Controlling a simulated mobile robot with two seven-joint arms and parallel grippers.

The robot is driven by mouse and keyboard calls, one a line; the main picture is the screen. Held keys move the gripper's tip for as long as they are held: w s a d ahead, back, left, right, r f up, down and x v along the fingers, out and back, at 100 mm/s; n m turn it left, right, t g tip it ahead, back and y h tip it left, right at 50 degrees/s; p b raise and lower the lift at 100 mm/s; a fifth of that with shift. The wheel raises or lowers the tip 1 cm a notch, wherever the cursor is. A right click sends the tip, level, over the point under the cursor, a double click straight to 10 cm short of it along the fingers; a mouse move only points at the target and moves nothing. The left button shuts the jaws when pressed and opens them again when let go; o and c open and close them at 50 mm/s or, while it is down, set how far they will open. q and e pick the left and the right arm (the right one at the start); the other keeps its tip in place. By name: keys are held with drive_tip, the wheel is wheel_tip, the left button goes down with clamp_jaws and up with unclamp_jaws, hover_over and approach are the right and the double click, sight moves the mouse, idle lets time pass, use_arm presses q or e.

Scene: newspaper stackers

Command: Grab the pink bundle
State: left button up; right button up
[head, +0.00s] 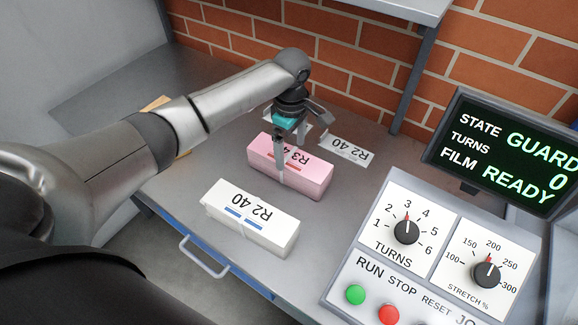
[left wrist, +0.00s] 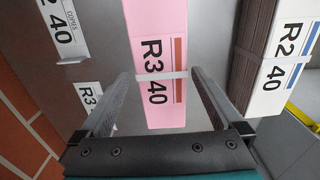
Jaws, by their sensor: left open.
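The pink bundle (head: 303,180) lies on the grey metal table, labelled R3 40 with a pale strap around its middle. My left gripper (head: 296,155) is above it, pointing down, with one finger in front of the bundle's near side in the head view. In the left wrist view the pink bundle (left wrist: 160,40) runs between the two open fingers (left wrist: 160,78), which stand apart on either side of it near the strap. I cannot tell how far the fingertips reach below its top. My right gripper is not in view.
A white bundle labelled R2 40 (head: 251,222) lies in front of the pink one; it also shows in the wrist view (left wrist: 294,50). A white label plate (head: 344,150) lies behind right. A control panel (head: 440,255) stands at right, a brick wall (head: 340,65) behind.

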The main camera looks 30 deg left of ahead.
sight(289, 155)
use_arm(q)
drive_tip(key=f, duration=0.2)
drive_tip(key=f+b, duration=0.1)
drive_tip(key=f, duration=0.2)
drive_tip(key=shift+s+a+b, duration=0.1)
drive_tip(key=shift+a+b, duration=0.1)
drive_tip(key=shift+b, duration=0.1)
clamp_jaws()
drive_tip(key=shift+r, duration=0.15)
idle(0.5)
